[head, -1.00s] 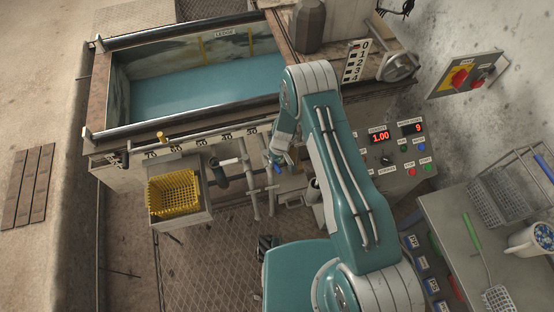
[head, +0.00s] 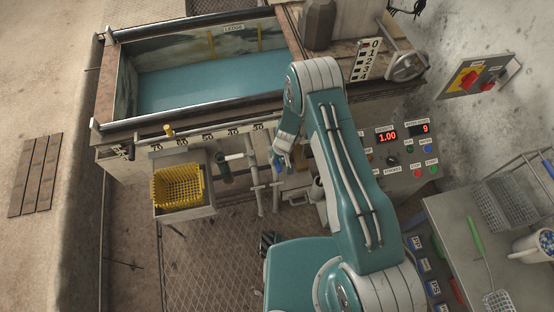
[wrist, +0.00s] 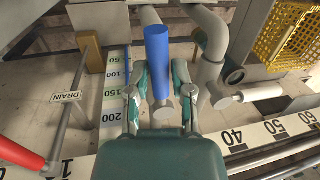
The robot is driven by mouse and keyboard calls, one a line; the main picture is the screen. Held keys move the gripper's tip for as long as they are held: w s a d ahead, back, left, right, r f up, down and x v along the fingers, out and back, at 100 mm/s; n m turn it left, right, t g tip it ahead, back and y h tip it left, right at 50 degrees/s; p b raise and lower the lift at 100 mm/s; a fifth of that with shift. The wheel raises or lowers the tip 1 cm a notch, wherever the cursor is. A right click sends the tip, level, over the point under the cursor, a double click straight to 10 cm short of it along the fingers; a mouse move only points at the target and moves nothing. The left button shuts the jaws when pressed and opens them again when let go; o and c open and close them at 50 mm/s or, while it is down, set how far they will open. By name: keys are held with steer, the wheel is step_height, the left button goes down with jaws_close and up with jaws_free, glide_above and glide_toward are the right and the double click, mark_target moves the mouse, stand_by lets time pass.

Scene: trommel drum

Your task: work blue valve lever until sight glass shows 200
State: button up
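The blue valve lever (wrist: 157,48) points away from the palm in the wrist view. My gripper (wrist: 160,80) has one finger on each side of it, close in, and appears shut on it. In the head view my gripper (head: 283,160) reaches down at the front of the tank, by the grey pipes, with a bit of blue at its tips. A scale strip (wrist: 116,90) marked 50, 100, 150 and 200 stands left of the lever in the wrist view, with a tan upright (wrist: 91,50) beside it.
A red lever (wrist: 20,155) and a DRAIN label (wrist: 66,97) are at left in the wrist view. A yellow basket (head: 180,187) stands left of the pipes. The control panel (head: 405,150) shows 1.00 and 9. A grey cart (head: 455,225) stands at right.

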steer(key=shift+o, duration=0.8)
steer(key=shift+s, duration=0.1)
steer(key=shift+w+r, duration=0.2)
steer(key=shift+r, duration=0.15)
step_height(320, 180, up, 11)
steer(key=d, duration=0.2)
steer(key=shift+w, duration=0.4)
